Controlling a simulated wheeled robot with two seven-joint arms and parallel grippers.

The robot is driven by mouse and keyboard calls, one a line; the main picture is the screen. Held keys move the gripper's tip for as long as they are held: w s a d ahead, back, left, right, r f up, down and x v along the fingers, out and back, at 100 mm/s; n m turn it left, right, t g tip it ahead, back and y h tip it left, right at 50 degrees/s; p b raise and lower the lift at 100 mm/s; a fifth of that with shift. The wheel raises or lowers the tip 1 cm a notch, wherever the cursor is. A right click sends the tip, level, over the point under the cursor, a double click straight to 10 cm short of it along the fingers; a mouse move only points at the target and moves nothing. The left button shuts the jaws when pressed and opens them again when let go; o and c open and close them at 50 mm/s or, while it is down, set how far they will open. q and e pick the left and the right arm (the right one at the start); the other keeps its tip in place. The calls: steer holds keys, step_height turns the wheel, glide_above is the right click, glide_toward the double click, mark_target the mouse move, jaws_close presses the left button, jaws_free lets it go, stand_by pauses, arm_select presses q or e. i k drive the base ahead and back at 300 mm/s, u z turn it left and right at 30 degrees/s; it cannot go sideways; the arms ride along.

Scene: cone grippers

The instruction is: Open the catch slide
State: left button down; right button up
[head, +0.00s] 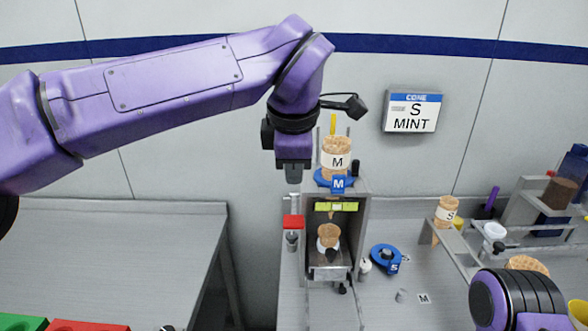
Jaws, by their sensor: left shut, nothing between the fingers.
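A grey dispenser housing (363,225) stands on the bench at centre. A tan cone stack marked M (336,155) sits on top in a blue ring (322,180) with an M tag. A yellow-green bar (337,206) crosses the housing's upper opening. Below it a tan cone piece (329,235) shows inside. A red-topped part (293,222) is at the housing's left side. I cannot tell for sure which part is the catch slide. My left gripper (293,180) is shut and empty, pointing down above the red-topped part, left of the cone stack. My right gripper is out of view.
A blue ring marked S (386,259) lies on the bench right of the housing. A cone stack marked S (446,211) stands in a grey rack. A wall sign (412,110) reads CONE S MINT.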

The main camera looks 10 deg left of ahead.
mark_target(329, 265)
steer(key=k, duration=1)
